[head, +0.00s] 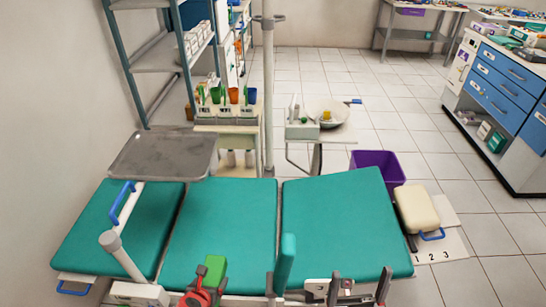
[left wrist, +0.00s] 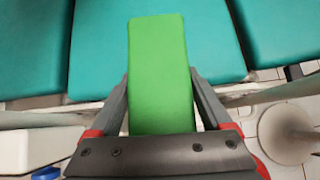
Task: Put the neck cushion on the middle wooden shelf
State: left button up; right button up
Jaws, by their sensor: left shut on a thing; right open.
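A green block-shaped pad (head: 215,270), which I take to be the neck cushion, is held in my left gripper (head: 205,288) at the near edge of the teal dental chair. In the left wrist view the cushion (left wrist: 160,70) lies between the two fingers and sticks out past them, over the chair. My right gripper (head: 358,290) is open and empty at the chair's lower right edge. A blue-framed rack (head: 155,58) with grey-looking shelves stands at the back left. I cannot make out a clearly wooden middle shelf.
The teal chair (head: 225,225) lies between me and the rack. A grey tray (head: 165,153) projects over its far side. A pole (head: 268,110), a small cart (head: 228,130) and a purple bin (head: 375,160) stand behind.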

pick_arm(q)
jog(key=w+r, duration=0.7)
jog(key=r, duration=0.1)
jog(key=shift+w+d, duration=0.25)
jog(key=shift+w, duration=0.15)
jog(key=w+r+n, duration=0.1)
jog(key=w+r, duration=0.3)
jog(key=r, duration=0.3)
jog(key=shift+d+r+y, duration=0.35)
jog(key=shift+y, duration=0.05)
jog(key=shift+d, duration=0.1)
